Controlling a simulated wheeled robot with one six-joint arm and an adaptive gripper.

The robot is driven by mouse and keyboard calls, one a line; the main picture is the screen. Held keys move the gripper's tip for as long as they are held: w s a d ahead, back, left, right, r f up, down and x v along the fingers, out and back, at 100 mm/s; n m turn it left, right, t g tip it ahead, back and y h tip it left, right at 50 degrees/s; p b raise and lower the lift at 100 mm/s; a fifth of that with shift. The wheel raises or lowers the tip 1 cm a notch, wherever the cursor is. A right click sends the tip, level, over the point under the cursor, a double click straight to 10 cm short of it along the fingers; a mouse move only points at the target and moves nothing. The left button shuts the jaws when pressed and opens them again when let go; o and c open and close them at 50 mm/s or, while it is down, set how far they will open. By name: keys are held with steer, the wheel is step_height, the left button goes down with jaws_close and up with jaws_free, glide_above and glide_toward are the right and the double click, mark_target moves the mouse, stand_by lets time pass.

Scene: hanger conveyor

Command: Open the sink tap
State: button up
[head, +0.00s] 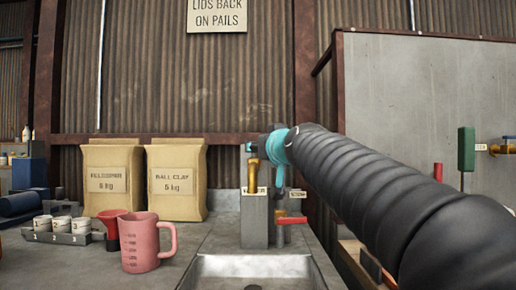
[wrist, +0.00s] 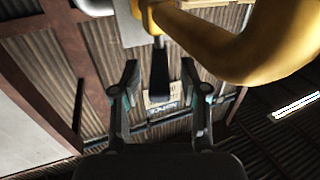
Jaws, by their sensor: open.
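The sink basin (head: 256,266) is at the bottom middle of the head view. The brass tap (head: 253,176) rises from a grey block behind it; its curved yellow body fills the upper right of the wrist view (wrist: 245,48). A dark, narrow lever-like part (wrist: 159,72) hangs beside the brass in the wrist view. My gripper (wrist: 160,82) is open, with one finger on each side of that dark part; I cannot tell whether either touches it.
A red-handled valve (head: 291,220) sits just right of the tap block. A grey panel (head: 425,95) and a green-handled valve (head: 466,149) are at the right.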

steer(key=v, duration=1)
